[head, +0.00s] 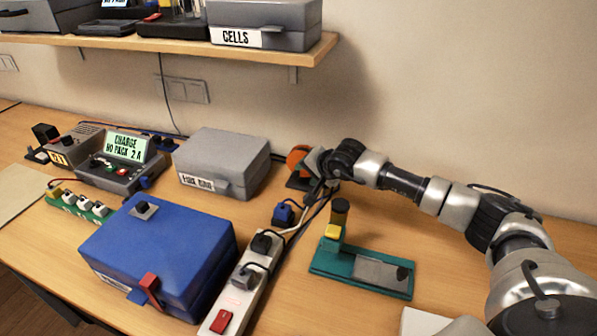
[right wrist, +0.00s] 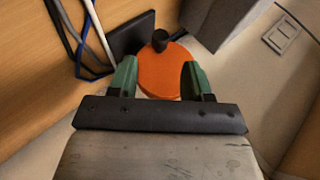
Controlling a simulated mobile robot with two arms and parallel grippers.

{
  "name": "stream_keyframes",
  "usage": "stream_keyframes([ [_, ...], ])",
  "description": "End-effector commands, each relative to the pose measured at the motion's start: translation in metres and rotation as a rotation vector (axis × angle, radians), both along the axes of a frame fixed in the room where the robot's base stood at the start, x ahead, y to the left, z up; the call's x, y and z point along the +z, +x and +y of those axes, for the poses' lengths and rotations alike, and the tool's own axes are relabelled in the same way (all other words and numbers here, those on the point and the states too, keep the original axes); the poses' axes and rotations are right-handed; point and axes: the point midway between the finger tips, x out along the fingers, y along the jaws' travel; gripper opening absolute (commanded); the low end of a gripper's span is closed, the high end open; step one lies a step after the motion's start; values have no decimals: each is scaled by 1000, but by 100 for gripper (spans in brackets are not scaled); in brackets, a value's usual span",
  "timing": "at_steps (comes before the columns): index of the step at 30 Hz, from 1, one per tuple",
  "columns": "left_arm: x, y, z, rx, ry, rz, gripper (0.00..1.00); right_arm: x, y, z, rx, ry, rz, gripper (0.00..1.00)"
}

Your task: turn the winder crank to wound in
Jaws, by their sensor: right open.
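The winder has an orange disc (right wrist: 168,76) with a dark crank knob (right wrist: 160,40) near its rim, seen in the right wrist view. Its dark base (right wrist: 133,36) lies behind it. In the head view the orange disc (head: 297,158) shows partly behind my right gripper (head: 318,186). In the wrist view my right gripper (right wrist: 158,80) is open, its two green-padded fingers on either side of the disc's near part. I cannot tell whether the fingers touch the disc. The knob is beyond the fingertips. My left gripper is not in view.
Cables (right wrist: 85,35) run beside the winder. A grey case (head: 222,160) stands left of it and a power strip (head: 240,290) in front. A teal fixture (head: 330,262) with an upright dark post stands to the right. The wall is close behind. A shelf (head: 180,45) hangs above.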

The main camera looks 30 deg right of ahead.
Motion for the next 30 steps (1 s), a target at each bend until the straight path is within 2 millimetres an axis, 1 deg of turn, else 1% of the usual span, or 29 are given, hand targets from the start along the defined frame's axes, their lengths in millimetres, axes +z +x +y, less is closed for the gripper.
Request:
stream_keyframes([
  [1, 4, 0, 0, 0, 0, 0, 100, -5, 7, 3, 0, 3, 3, 49],
  [3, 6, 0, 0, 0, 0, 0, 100, -13, 15, 4, -1, 3, 2, 49],
  [10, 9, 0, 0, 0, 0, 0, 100, -33, 36, 7, -1, 3, 2, 49],
  [16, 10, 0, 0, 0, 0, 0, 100, -40, 43, 9, 0, 1, 1, 49],
  [25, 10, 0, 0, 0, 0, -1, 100, -41, 43, 9, 0, 0, 1, 49],
  [30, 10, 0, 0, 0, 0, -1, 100, -41, 43, 8, 0, 0, 1, 23],
])
